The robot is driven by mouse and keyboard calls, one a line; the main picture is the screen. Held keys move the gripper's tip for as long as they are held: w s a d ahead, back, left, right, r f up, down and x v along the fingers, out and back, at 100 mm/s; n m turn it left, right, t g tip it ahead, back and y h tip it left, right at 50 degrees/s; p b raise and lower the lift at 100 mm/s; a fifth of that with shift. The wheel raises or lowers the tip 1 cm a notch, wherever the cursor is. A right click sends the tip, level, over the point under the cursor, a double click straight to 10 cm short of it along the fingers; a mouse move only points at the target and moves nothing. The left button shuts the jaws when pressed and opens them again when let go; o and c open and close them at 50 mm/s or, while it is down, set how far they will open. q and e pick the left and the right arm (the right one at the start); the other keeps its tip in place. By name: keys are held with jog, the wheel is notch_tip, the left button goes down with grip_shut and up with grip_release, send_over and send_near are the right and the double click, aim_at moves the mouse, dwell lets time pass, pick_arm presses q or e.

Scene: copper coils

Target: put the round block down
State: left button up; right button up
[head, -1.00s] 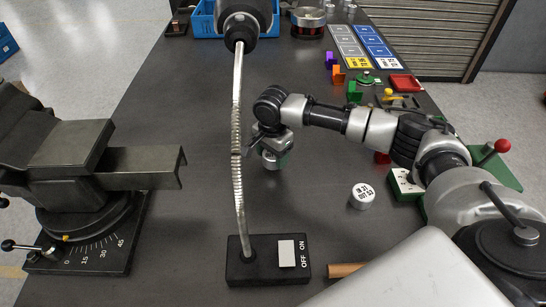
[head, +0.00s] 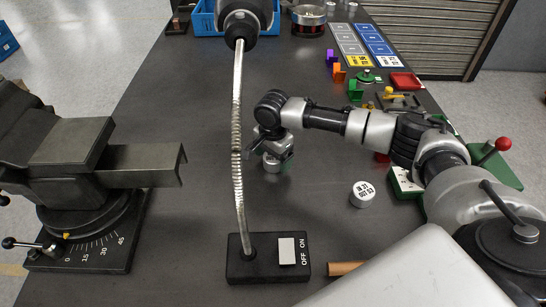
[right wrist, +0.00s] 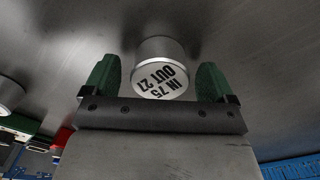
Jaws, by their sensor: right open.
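The round block (head: 271,163) is a short silver cylinder with a white top, standing on the dark table beneath my right gripper (head: 277,152). In the right wrist view the round block (right wrist: 160,68) shows its printed top, "IN 75 OUT 27". The green fingertips of my right gripper (right wrist: 154,82) are apart, one on each side of the block, with visible gaps between. My left gripper is not in view.
A second round block (head: 362,195) with a printed top stands to the right. A lamp with a flexible neck and black switch base (head: 268,262) stands to the left, close to my gripper. A vise (head: 90,160) is at far left. Bare table lies behind the gripper.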

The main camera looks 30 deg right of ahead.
notch_tip(320, 180, up, 12)
dwell(0.4)
jog(key=shift+f, duration=0.1)
